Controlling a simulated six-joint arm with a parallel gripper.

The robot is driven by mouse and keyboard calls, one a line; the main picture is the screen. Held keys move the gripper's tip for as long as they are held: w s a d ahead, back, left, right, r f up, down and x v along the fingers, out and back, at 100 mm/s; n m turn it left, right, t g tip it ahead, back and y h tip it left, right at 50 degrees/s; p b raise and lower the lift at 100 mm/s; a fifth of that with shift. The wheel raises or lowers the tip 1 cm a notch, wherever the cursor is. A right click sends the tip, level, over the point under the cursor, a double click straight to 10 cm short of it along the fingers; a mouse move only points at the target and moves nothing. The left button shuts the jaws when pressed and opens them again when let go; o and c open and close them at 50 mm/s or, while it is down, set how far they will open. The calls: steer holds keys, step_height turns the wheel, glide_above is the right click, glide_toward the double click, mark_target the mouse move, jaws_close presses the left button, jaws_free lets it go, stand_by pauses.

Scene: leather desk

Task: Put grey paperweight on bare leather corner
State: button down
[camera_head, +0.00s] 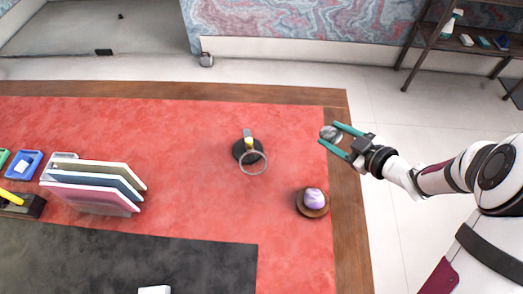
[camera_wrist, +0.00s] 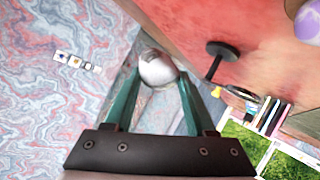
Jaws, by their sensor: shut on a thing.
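The grey paperweight (camera_head: 330,132) is a shiny, rounded piece between the teal fingers of my gripper (camera_head: 335,139). My gripper is shut on it and holds it near the far right corner of the desk, by the wooden edge. In the wrist view the paperweight (camera_wrist: 157,69) sits between the two fingertips (camera_wrist: 157,80). The bare red leather corner (camera_head: 305,118) lies just left of the gripper in the head view. I cannot tell exactly how high the paperweight is above the desk.
A dark round stand with a ring (camera_head: 252,162) is left of the gripper. A purple stone on a brown round base (camera_head: 313,200) is nearer, by the right edge. A black mat (camera_head: 130,262) covers the front.

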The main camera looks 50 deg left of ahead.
steer(key=s+f+n+g, duration=0.1)
steer(key=s, duration=0.2)
glide_above(283, 159)
steer(key=f, duration=0.6)
steer(key=shift+d+f, duration=0.15)
steer(key=shift+d, duration=0.05)
steer(key=shift+s+a+f, duration=0.1)
steer(key=shift+f, duration=1)
steer(key=shift+a+f, duration=0.1)
steer(key=shift+f, duration=0.95)
steer(key=shift+f, duration=0.1)
steer(key=shift+c, duration=1.1)
jaws_free()
